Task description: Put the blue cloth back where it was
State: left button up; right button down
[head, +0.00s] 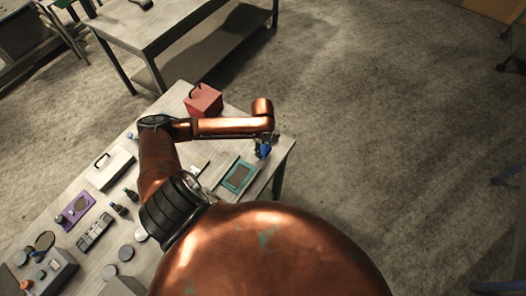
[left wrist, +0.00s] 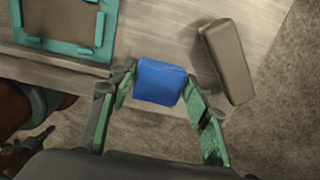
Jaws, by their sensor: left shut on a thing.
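The blue cloth (left wrist: 160,82) is a small folded block between the fingers of my left gripper (left wrist: 163,92) in the left wrist view. The fingers are shut on its two sides. In the head view my left gripper (head: 263,149) hangs near the table's right end, with a bit of blue showing at it. A teal-rimmed tray (head: 226,185) lies on the table just left of and below the gripper. The tray's teal rim also shows at the upper left of the left wrist view (left wrist: 60,47). I cannot make out my right gripper.
A grey-brown block (left wrist: 226,62) lies beside the gripper near the table edge. A red box (head: 203,101) stands behind my left arm. A white case (head: 110,168), purple mat (head: 70,217) and several small items cover the table's left part. Bare floor lies beyond the right edge.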

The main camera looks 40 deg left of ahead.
aim_at(263, 149)
pick_arm(q)
jog(key=shift+f, duration=1.45)
jog(key=shift+s+f, duration=0.1)
jog(key=o, duration=1)
jog(key=shift+o, duration=0.2)
jog(key=shift+r, duration=0.2)
notch_tip(263, 149, up, 10)
jog(key=shift+r, duration=0.95)
jog(key=shift+f, duration=0.1)
